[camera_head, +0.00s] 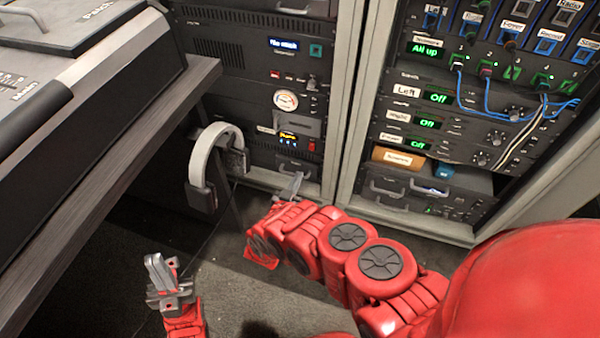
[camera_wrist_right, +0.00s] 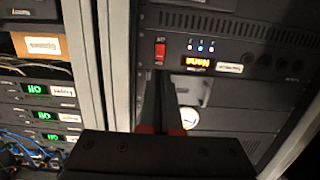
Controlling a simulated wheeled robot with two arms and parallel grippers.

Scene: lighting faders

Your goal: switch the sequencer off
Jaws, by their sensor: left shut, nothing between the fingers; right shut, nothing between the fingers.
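A black rack unit (camera_head: 262,147) low in the left rack has a small lit orange display (camera_head: 288,138) and a red switch (camera_head: 312,146); I take it for the sequencer, though its label is unreadable. In the right wrist view, upside down, the red switch (camera_wrist_right: 160,50) sits beside the lit display (camera_wrist_right: 196,63) and small lit lamps (camera_wrist_right: 201,48). My right gripper (camera_head: 294,184) is shut and empty, below the switch in the head view; its dark fingers (camera_wrist_right: 161,92) point towards it. Contact cannot be told. My left gripper (camera_head: 158,268) is shut and empty, low at left.
A grey desk (camera_head: 95,180) with a console fills the left. Headphones (camera_head: 212,160) hang at its edge. A second rack (camera_head: 440,125) with green displays, patch cables and an open drawer (camera_head: 410,186) stands at right. The floor between is mostly clear.

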